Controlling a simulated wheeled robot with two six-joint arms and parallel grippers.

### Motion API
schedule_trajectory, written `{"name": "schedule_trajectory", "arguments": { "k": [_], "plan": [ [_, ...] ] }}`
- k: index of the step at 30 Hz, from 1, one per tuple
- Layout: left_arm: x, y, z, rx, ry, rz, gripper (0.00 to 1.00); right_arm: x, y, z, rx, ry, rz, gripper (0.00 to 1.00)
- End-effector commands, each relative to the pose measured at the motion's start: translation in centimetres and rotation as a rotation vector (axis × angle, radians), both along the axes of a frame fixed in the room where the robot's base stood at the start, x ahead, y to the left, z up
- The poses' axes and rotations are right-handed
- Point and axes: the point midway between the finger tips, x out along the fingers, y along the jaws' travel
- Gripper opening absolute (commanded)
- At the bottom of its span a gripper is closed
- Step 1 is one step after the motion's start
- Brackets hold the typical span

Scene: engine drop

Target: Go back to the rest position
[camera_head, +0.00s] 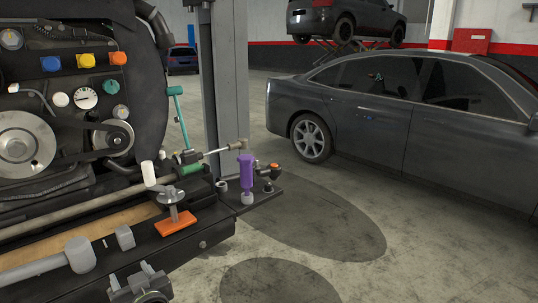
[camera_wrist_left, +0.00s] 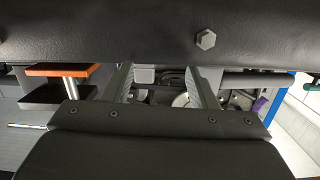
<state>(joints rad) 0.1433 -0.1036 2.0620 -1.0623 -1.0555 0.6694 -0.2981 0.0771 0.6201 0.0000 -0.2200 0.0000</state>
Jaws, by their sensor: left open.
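My left gripper (camera_head: 130,272) is low at the left of the head view, in front of the black front beam (camera_head: 203,236) of the engine stand. Its two fingers stand apart and nothing shows between them. The wrist view shows the same open fingers (camera_wrist_left: 163,76) close to a dark beam with a hex bolt (camera_wrist_left: 206,39). The engine (camera_head: 75,110) fills the upper left of the head view. My right gripper is not in either view.
An orange plate (camera_head: 175,223) and a purple handle (camera_head: 246,172) are on the stand to the gripper's right. A grey post (camera_head: 228,80) rises behind. A dark car (camera_head: 385,110) is parked at the right. The concrete floor (camera_head: 400,260) in front of it is clear.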

Motion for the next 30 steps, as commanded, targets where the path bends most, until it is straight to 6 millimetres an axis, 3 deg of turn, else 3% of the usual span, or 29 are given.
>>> {"name": "schedule_trajectory", "arguments": {
  "k": [3,9,15,21,23,30],
  "plan": [
    [-4.7,1.6,-5.9,-0.078,0.201,-0.028,0.52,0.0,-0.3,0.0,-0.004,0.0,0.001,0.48],
    [-13.9,1.5,-13.7,-0.217,0.566,-0.169,0.52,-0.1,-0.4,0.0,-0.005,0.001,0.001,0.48],
    [-21.4,-0.4,-17.3,-0.312,0.823,-0.336,0.52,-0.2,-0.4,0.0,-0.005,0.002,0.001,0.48],
    [-27.6,-2.6,-18.6,-0.383,1.011,-0.499,0.52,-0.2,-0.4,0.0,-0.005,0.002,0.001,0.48],
    [-29.4,-3.3,-18.8,-0.403,1.062,-0.551,0.52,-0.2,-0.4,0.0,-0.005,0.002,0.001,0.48],
    [-27.6,-2.8,-24.1,-0.417,1.076,-0.547,0.52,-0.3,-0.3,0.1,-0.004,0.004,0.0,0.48]
  ]
}}
